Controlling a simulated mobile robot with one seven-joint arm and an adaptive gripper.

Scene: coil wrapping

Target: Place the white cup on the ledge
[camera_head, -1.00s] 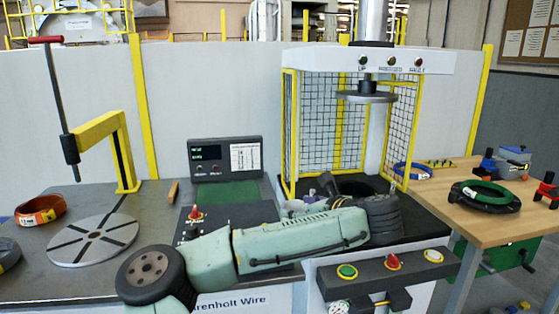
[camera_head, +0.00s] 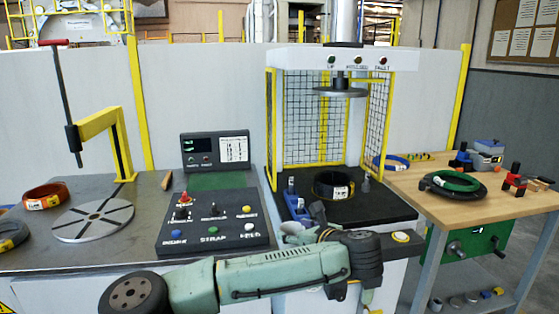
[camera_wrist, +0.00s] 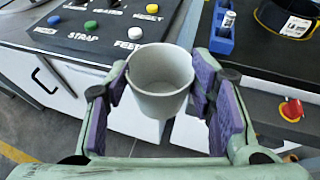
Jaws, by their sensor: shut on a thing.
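The white cup (camera_wrist: 158,104) is upright, its open mouth toward the wrist camera. My gripper (camera_wrist: 160,82) is shut on it, with a purple pad on each side of the cup. The cup is held in front of the control panel and the press. In the head view the pale cup (camera_head: 294,231) shows small and partly hidden by my arm, near the press bed's front left corner. I cannot tell for certain which surface is the ledge.
The control panel (camera_wrist: 75,41) with coloured buttons lies at the cup's upper left. A blue holder (camera_wrist: 222,36) and a labelled black coil (camera_head: 330,183) sit on the black press bed (camera_head: 365,208). A red knob (camera_wrist: 293,109) is at the right. The wooden table (camera_head: 440,205) holds a green coil.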

